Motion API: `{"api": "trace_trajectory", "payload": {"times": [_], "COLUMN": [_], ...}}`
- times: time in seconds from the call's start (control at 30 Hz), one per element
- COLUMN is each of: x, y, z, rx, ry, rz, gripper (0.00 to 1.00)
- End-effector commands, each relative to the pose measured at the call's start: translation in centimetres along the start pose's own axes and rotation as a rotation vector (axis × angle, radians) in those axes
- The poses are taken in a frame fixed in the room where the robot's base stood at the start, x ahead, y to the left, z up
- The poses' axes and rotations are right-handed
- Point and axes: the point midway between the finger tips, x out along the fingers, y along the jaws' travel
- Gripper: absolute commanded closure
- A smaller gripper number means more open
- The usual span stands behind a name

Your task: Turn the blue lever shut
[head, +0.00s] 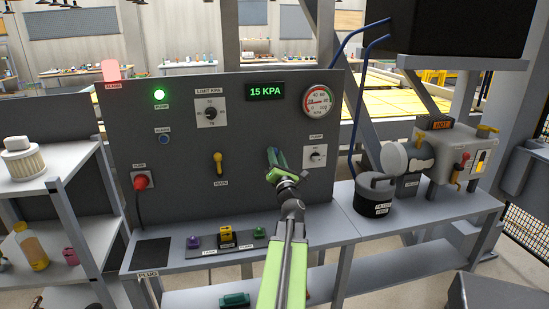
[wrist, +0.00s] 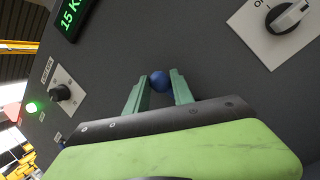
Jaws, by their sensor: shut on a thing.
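The blue lever shows in the wrist view as a round blue knob (wrist: 160,81) against the dark grey panel. My gripper (wrist: 158,92) has its two green fingers on either side of the knob, shut on it. In the head view my gripper (head: 276,158) is against the panel (head: 250,130), right of the yellow lever. The blue lever is hidden behind my gripper there. The lever's stem and its angle cannot be made out.
A yellow lever (head: 218,162) is left of my gripper, and a pump dial (head: 315,156) is close on its right. The gauge (head: 317,100) and a display reading 15 KPA (head: 266,90) are above. A green lamp (head: 159,95) is lit.

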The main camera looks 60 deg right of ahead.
Motion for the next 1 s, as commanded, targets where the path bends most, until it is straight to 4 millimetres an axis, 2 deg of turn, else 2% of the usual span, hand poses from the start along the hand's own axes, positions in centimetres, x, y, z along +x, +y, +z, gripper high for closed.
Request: {"api": "trace_trajectory", "payload": {"times": [0.57,0.6,0.73,1.0], "x": [0.0,0.0,-0.1,-0.1], "y": [-1.5,-1.5,-1.6,-1.6], "z": [1.1,1.1,1.2,1.3], "rx": [0.022,0.022,0.021,0.021], "ry": [-0.015,-0.015,-0.016,-0.017], "rz": [-0.022,-0.022,-0.023,-0.023], "gripper": [1.00,0.70,0.53,0.51]}}
